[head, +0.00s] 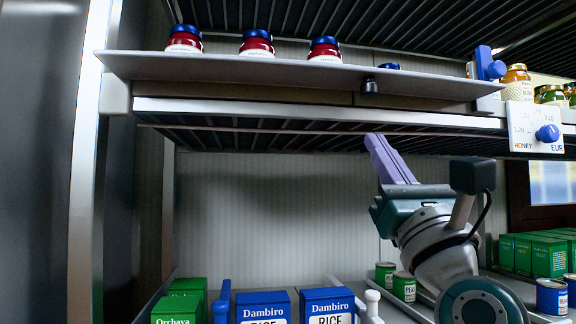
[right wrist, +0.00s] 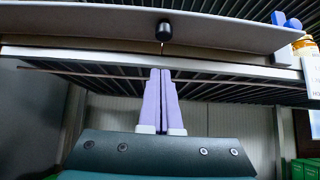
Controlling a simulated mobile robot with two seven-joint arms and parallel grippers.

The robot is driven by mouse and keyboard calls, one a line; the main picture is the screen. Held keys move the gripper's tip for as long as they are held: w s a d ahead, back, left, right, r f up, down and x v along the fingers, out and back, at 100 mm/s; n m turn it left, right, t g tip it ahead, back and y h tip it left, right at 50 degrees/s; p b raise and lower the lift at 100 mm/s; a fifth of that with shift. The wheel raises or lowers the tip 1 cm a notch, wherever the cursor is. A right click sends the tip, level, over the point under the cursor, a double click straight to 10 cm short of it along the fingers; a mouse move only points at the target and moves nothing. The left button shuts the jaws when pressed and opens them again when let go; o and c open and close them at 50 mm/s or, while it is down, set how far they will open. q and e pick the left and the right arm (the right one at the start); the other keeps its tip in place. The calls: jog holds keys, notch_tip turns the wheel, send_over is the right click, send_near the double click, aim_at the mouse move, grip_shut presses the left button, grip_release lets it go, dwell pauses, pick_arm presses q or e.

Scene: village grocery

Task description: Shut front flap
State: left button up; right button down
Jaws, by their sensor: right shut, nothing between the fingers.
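The front flap (head: 240,70) is a long grey panel along the front of the upper shelf. It leans outward, open, and its underside shows. A small black knob (head: 369,87) sticks out from it right of the middle. The flap (right wrist: 100,38) and knob (right wrist: 164,31) also show in the right wrist view. My right gripper (head: 375,138) is shut and empty, its purple fingers pointing up below the knob and the shelf edge. In the right wrist view the fingertips (right wrist: 161,71) are together, a little below the knob, apart from it. My left gripper is not in view.
Red jars with blue lids (head: 256,44) show above the flap. A honey price tag (head: 535,128) with a blue knob sits right of it. Rice boxes (head: 263,307), green boxes (head: 179,306) and cans (head: 404,287) stand on the shelf below. A metal post (head: 88,170) rises at left.

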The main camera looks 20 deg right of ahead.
jog(key=r+p, duration=0.1)
jog(key=r, duration=0.1)
jog(key=w+r+p, duration=0.1)
jog(key=r, duration=0.2)
jog(key=shift+d, duration=0.1)
jog(key=shift+y, duration=0.3)
